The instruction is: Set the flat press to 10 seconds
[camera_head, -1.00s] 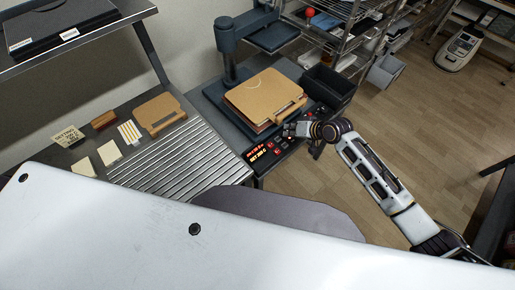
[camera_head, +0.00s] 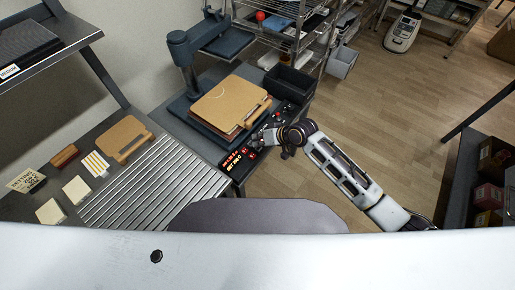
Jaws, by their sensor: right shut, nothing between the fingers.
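The flat press (camera_head: 188,60) stands at the back of the dark bench, with a raised upper plate on a post. A tan board with a handle (camera_head: 229,103) lies over its lower bed. Its control panel (camera_head: 238,158) shows red and orange lit digits and small buttons at the bench's front edge; the digits are too small to read surely. My right gripper (camera_head: 261,138) is shut and empty at the panel's right end, beside the board's front corner. I cannot tell whether it touches a button. My left gripper is not in view.
A black bin (camera_head: 290,84) stands behind the gripper. A slatted rack (camera_head: 155,190), a tan board (camera_head: 123,138), cards and a small sign (camera_head: 26,181) lie on the left bench. A wire shelf (camera_head: 290,22) stands at the back. The wooden floor at right is open.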

